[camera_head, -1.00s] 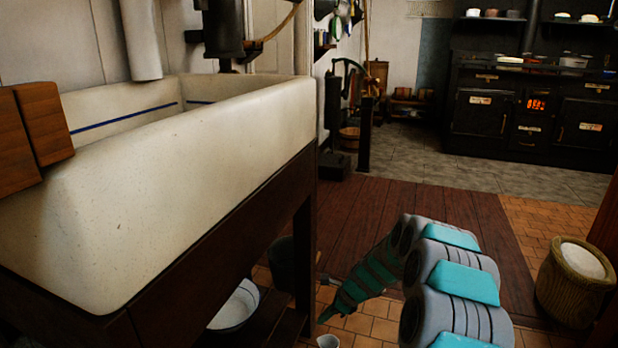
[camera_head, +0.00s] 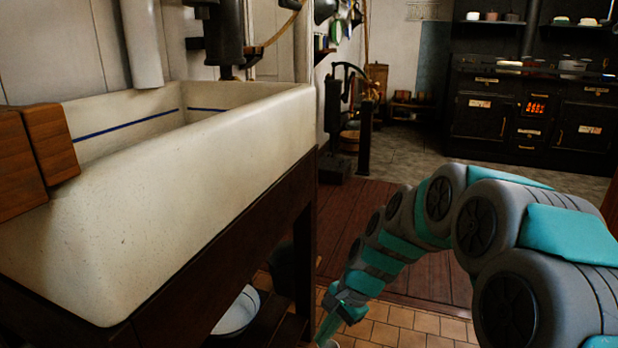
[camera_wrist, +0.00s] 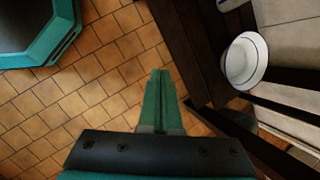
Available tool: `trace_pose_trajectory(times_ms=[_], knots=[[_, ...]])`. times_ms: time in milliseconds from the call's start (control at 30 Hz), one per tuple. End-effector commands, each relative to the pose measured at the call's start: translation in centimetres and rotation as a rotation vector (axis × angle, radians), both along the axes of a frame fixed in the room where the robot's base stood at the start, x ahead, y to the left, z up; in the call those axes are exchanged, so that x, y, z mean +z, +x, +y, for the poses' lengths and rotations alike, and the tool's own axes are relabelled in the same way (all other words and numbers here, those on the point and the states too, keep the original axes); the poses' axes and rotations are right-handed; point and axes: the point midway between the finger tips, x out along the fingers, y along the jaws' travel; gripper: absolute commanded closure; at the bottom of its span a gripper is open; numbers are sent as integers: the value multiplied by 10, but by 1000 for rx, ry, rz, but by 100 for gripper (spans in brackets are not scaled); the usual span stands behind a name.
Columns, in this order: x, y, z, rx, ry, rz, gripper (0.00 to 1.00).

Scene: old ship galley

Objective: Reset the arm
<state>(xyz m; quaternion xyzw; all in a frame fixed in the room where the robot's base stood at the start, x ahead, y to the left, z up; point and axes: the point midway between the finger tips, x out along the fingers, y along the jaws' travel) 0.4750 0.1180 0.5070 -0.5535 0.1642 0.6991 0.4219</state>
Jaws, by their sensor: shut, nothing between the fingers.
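My arm, grey and teal, reaches from the lower right of the head view toward the floor beside the sink stand. My gripper (camera_head: 328,326) is at its far end, low and pointing down, partly cut by the bottom edge. In the wrist view my gripper (camera_wrist: 160,75) has its two green fingers pressed together with nothing between them. It hangs over the orange floor tiles, apart from other things.
The large cream sink (camera_head: 200,170) on a dark wooden stand (camera_head: 250,245) fills the left. A white bowl (camera_head: 237,312) sits on its lower shelf and shows in the wrist view (camera_wrist: 243,62). A black stove (camera_head: 530,110) stands at the back right. Floor between is clear.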

Motion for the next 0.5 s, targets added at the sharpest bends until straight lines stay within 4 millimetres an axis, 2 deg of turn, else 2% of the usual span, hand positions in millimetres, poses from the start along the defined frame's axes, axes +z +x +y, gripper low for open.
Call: trace_pose_trajectory(times_ms=[33,133,500], knots=[[13,-17,-4,58,-17,-19,100],[29,-48,-14,176,-54,-50,100],[68,-170,-63,578,-199,-96,100]])
